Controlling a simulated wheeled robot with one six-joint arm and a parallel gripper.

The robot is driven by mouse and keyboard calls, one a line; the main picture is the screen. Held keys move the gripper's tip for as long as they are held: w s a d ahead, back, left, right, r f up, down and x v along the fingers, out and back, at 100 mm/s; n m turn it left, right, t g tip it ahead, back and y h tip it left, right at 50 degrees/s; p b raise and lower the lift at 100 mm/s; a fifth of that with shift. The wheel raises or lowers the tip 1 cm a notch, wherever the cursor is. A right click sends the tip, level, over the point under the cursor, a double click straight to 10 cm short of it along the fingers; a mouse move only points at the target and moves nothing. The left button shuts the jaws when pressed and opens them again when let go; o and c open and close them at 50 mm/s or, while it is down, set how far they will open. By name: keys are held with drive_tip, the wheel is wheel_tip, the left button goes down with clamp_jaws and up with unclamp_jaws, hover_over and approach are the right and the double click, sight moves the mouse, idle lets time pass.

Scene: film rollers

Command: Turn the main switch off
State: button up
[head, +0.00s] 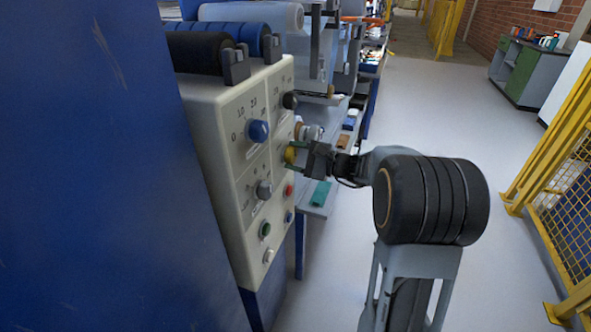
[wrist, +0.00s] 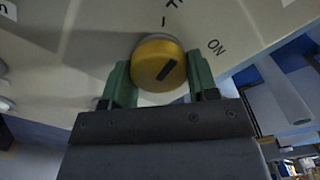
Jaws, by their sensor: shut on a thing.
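The main switch is a round yellow knob (wrist: 157,62) with a dark pointer line, on a cream control panel. The yellow knob also shows in the head view (head: 290,155), partly covered by my gripper. My gripper (wrist: 160,82) has its green fingers on either side of the knob and is shut on it. In the head view my gripper (head: 298,157) reaches the panel from the right.
The control panel (head: 222,125) carries a blue knob (head: 258,131), a grey knob (head: 264,190), a black knob (head: 290,100), a red button (head: 289,190) and a green button (head: 265,229). Yellow fencing (head: 560,150) stands at right. The floor between is clear.

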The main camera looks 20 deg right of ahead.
drive_tip(key=n+b, duration=0.1)
drive_tip(key=b, duration=0.1)
drive_tip(key=n+b, duration=0.2)
drive_tip(key=shift+f, duration=0.25)
drive_tip(key=shift+r+n+b, duration=0.2)
drive_tip(key=shift+n+b, duration=0.5)
drive_tip(key=shift+b, duration=0.15)
drive_tip(key=shift+r, duration=0.1)
drive_tip(key=o, duration=0.9)
drive_tip(key=shift+o, duration=0.2)
drive_tip(key=p+v, duration=0.2)
drive_tip(key=v, duration=1.2)
drive_tip(key=shift+r, duration=0.1)
